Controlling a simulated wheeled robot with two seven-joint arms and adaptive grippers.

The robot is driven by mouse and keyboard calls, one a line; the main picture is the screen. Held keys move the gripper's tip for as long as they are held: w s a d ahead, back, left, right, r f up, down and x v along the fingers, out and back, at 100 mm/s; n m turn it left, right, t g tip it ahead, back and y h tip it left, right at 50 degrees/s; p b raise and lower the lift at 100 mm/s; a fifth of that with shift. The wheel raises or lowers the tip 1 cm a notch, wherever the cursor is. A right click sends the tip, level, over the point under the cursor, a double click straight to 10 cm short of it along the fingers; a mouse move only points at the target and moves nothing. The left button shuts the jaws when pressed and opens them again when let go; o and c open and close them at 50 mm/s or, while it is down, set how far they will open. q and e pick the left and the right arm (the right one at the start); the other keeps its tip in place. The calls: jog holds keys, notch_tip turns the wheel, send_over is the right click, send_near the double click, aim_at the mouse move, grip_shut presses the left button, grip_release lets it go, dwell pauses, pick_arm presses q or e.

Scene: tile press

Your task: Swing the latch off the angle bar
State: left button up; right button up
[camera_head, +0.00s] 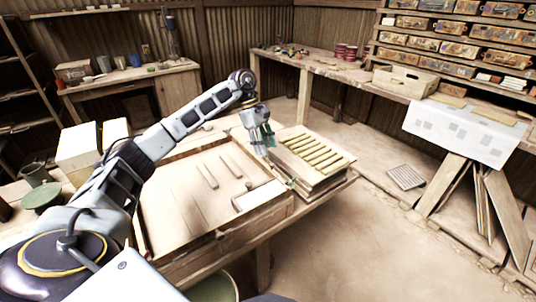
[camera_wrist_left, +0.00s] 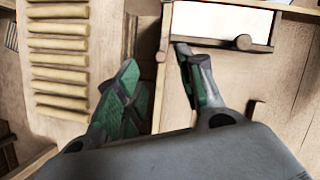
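My left gripper (camera_head: 263,141) is above the edge between the wooden press frame (camera_head: 220,234) and the slatted stack (camera_head: 318,158). In the left wrist view its green-padded fingers (camera_wrist_left: 158,62) are apart, with the frame's narrow edge strip (camera_wrist_left: 163,40) showing between them and nothing clearly held. A round dark knob (camera_wrist_left: 243,42) sits beside a pale panel, to the right of the right finger; it also shows in the head view (camera_head: 249,186). I cannot tell which part is the latch or the angle bar; the gripper hides part of that edge. My right gripper is out of view.
Two thin wooden strips (camera_head: 207,175) lie in the press frame, with a white panel (camera_head: 259,195) near its front right corner. Pale blocks (camera_head: 92,150) stand to the left, behind my arm. The floor to the right is mostly open, with a grid panel (camera_head: 405,177) on it.

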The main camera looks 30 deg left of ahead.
pick_arm(q)
jog(key=shift+v, duration=2.85)
jog(key=shift+r, duration=0.1)
